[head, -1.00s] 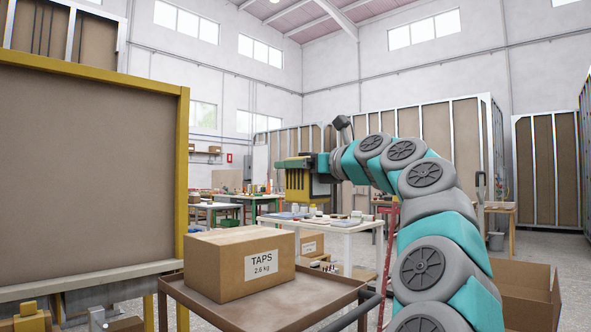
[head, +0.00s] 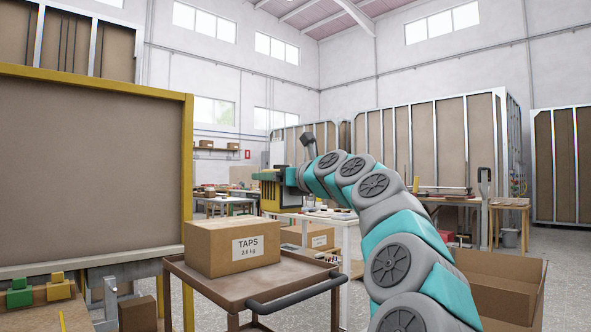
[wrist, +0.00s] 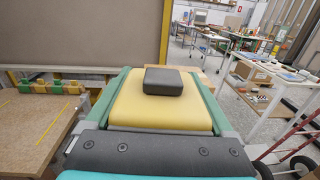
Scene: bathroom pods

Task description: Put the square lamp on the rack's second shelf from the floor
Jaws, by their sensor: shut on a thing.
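My gripper (head: 268,188) is stretched out ahead, left of centre in the head view, high above the floor and past the cart. In the wrist view its green fingers (wrist: 160,78) are shut on the sides of a yellow boxy thing with a dark grey block on it, which looks like the square lamp (wrist: 125,112). In the head view the lamp (head: 270,196) shows small, yellow with dark parts, in the jaws. Its underside is hidden. I cannot clearly make out the rack in either view.
A brown cart (head: 212,287) bearing a cardboard box marked TAPS (head: 225,255) stands close in front. A large yellow-framed panel (head: 90,170) blocks the left. A white table (head: 345,228) is behind the cart. An open cardboard box (head: 500,290) is at lower right. Floor shows at right.

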